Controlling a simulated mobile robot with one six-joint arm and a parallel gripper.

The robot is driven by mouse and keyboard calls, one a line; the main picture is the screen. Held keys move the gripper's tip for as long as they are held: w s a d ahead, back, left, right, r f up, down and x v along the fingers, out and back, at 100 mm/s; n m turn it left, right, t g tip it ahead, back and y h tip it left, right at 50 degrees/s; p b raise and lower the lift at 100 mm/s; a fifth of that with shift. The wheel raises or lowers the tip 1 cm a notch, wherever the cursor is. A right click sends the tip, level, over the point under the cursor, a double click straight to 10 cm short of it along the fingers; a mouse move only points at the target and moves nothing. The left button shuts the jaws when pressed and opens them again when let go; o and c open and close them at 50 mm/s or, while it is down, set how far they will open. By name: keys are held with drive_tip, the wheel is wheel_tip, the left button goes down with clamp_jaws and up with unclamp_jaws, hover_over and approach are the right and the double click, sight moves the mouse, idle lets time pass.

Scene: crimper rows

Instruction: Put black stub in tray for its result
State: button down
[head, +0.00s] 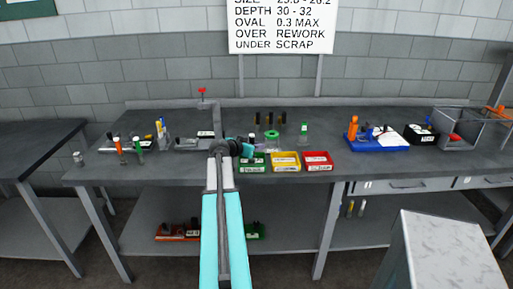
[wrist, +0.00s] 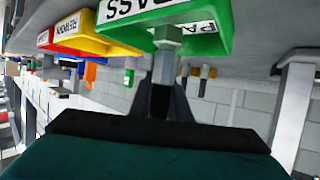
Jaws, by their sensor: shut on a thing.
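My gripper (wrist: 160,105) is shut on the black stub (wrist: 161,94), which has a grey hexagonal end (wrist: 168,38) pointing up in the wrist view. That end overlaps the green tray (wrist: 205,42), labelled PASS; whether they touch I cannot tell. In the head view my gripper (head: 243,147) is beside the left end of the green tray (head: 253,170), and the stub cannot be made out there. The yellow tray (head: 286,168) and red tray (head: 318,168) stand to the right. The wrist view shows the yellow tray labelled REWORK (wrist: 92,46).
A sign (head: 282,25) reads OVER REWORK, UNDER SCRAP. Behind the trays stand dark upright pieces (head: 270,118) and a green-topped item (head: 304,132). A blue tray (head: 378,143) with tools is to the right. Bare bench (head: 336,125) lies between.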

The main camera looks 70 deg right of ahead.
drive_tip(key=shift+f, duration=0.5)
drive_tip(key=shift+f, duration=0.15)
drive_tip(key=c, duration=1.6)
unclamp_jaws()
drive_tip(key=shift+c, duration=0.2)
drive_tip(key=shift+r, duration=0.25)
drive_tip(key=shift+w+a, duration=0.1)
drive_tip(key=shift+a, duration=0.3)
drive_tip(key=b+v, duration=0.2)
drive_tip(key=v, duration=0.9)
